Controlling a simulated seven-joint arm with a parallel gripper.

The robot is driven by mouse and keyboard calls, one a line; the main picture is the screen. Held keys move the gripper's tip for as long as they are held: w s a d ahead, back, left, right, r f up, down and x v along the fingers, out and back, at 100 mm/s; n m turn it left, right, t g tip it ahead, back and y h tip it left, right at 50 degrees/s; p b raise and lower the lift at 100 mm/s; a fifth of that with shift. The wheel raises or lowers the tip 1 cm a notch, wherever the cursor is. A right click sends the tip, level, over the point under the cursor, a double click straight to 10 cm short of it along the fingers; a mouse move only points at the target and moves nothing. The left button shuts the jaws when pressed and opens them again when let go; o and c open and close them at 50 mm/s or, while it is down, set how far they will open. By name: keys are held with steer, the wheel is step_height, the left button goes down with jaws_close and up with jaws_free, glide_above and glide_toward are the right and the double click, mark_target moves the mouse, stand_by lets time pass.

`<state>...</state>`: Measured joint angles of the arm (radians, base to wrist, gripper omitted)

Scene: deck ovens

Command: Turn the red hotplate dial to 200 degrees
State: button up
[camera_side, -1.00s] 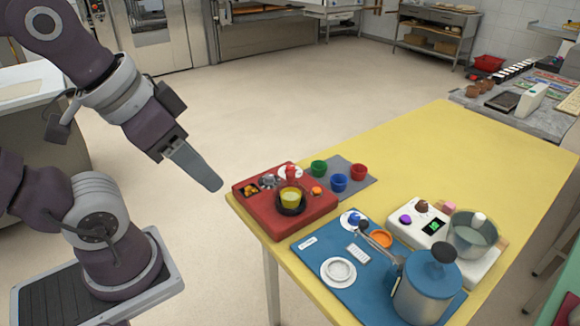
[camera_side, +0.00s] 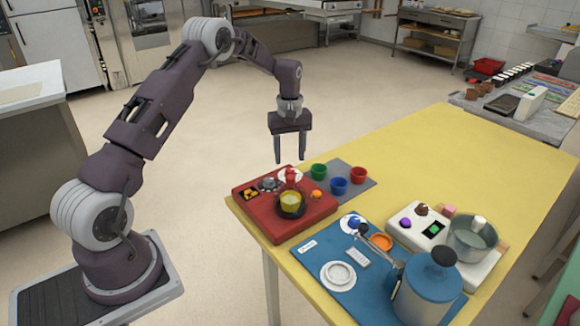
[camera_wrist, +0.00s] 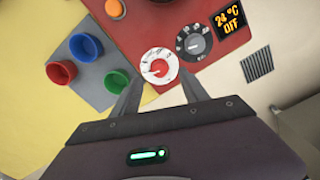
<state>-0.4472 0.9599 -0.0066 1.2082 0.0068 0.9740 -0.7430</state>
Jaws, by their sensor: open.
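The red hotplate (camera_side: 312,218) sits at the near left corner of the yellow table. Its red dial (camera_side: 291,175), on a white scale disc, stands at the back edge. In the wrist view the dial (camera_wrist: 158,67) lies between my fingertips; its scale is too small to read. My gripper (camera_side: 290,159) points down just above the dial, open and empty; its fingers also show in the wrist view (camera_wrist: 160,73). The hotplate display (camera_wrist: 230,18) reads 24 °C and OFF. A black and grey knob (camera_wrist: 193,43) is beside the dial.
A yellow cup (camera_side: 291,201) stands on the hotplate's round plate. Green (camera_side: 318,171), blue (camera_side: 338,186) and red (camera_side: 358,174) cups stand close by on a grey mat. A blue mat with a blue-lidded pot (camera_side: 428,285) is at the front. The table's far part is clear.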

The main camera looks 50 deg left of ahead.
mark_target(290, 170)
step_height(290, 170, down, 4)
steer(key=shift+f, duration=0.25)
jaws_close()
steer(key=shift+m, duration=0.3)
steer(key=m, duration=0.4)
steer(key=shift+m, duration=0.4)
steer(key=m, duration=1)
steer(key=shift+m, duration=0.4)
steer(key=m, duration=0.5)
steer(key=shift+m, duration=0.3)
